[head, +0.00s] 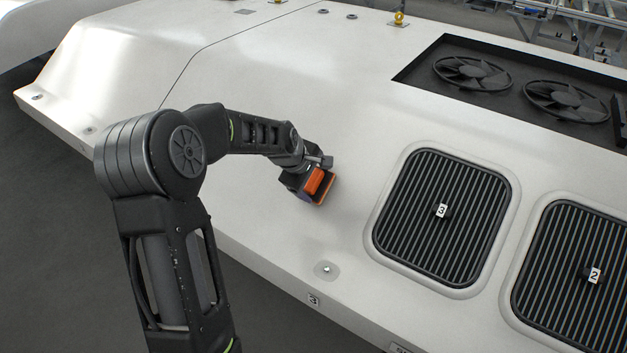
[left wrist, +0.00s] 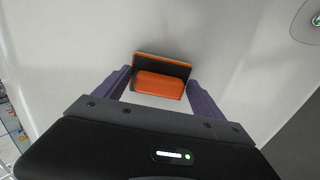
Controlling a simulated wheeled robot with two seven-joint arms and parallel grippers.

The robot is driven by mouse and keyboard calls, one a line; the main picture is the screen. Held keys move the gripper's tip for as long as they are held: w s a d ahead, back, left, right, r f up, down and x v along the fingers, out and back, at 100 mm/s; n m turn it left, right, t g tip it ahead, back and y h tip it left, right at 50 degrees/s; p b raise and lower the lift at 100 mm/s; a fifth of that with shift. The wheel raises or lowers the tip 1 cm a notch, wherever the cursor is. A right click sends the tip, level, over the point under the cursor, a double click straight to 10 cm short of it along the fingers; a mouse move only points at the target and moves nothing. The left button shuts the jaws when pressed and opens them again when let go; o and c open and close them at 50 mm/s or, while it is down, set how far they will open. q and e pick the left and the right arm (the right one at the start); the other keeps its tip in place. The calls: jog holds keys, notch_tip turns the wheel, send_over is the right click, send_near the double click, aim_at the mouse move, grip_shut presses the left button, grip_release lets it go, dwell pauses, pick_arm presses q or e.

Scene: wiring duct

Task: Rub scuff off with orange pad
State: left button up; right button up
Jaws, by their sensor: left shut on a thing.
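My left gripper (head: 308,187) is shut on an orange pad (head: 318,184) over the white panel (head: 270,120), left of the louvred grille. In the left wrist view the orange pad (left wrist: 160,84) has an orange grip on a dark backing, with the two purple-grey fingers (left wrist: 160,88) on either side of it. The pad's face is toward the white surface; I cannot tell if it touches. No scuff is visible; the pad and gripper hide part of the surface. My right gripper is not in view.
Two black louvred grilles, one marked 3 (head: 441,212) and one marked 2 (head: 585,275), lie to the right. A recess with two fans (head: 472,73) is at the upper right. A small round fitting (head: 327,269) sits near the panel's front edge. Open panel surface lies left and above.

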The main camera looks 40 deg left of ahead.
pick_arm(q)
jog(key=shift+s+a+b, duration=0.1)
jog(key=shift+a+b, duration=0.2)
jog(key=shift+a, duration=1.45)
jog(key=shift+r, duration=0.1)
jog(key=shift+d+p, duration=0.4)
jog(key=shift+d, duration=1.35)
